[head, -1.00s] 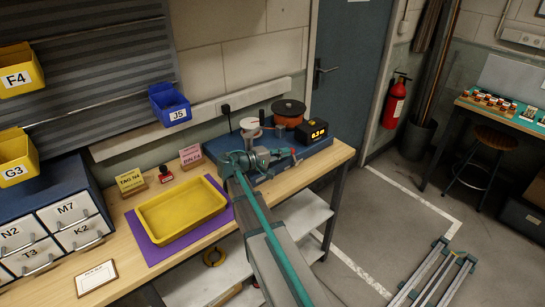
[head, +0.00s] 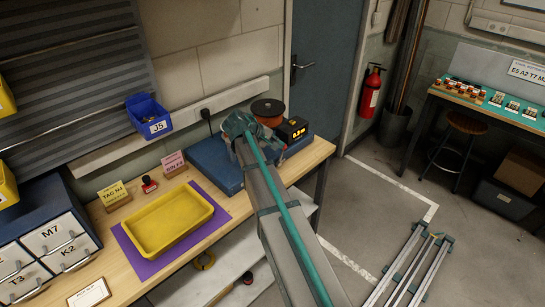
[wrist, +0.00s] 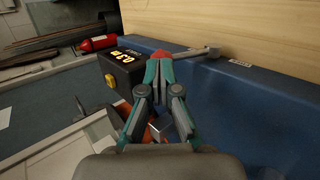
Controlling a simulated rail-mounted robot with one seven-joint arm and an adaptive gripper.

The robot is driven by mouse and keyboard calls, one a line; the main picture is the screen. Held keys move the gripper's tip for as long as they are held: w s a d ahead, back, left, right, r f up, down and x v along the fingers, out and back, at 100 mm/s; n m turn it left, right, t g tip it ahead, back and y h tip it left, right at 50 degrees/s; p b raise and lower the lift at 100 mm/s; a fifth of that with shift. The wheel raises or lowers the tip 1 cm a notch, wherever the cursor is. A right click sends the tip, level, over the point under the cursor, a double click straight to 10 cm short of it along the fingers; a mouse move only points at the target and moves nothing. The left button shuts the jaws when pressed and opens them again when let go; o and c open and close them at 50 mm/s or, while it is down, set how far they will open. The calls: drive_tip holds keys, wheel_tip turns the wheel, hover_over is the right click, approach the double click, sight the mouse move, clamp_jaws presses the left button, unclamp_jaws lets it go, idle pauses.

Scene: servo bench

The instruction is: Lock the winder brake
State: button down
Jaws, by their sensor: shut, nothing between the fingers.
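The winder is a blue base (head: 212,168) on the bench, with a dark-rimmed orange spool (head: 267,110) and a black counter box (head: 292,131) with lit yellow digits. In the wrist view the blue base (wrist: 260,100) fills the right side and the counter box (wrist: 122,70) is left of my fingers.
A yellow tray (head: 168,226) on a purple mat (head: 139,262) lies left of the winder. Tag cards and a red-handled stamp (head: 149,184) stand behind it. A blue J5 bin (head: 148,118) hangs on the wall. A red extinguisher (head: 371,92) is beyond the bench.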

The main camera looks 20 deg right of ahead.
drive_tip(key=shift+r, duration=0.2)
drive_tip(key=shift+r+p, duration=0.45)
drive_tip(key=shift+r, duration=0.15)
drive_tip(key=d+r+b+v, duration=0.1)
drive_tip(key=b+v, duration=0.3)
drive_tip(key=v, duration=2)
drive_tip(key=shift+w, duration=0.2)
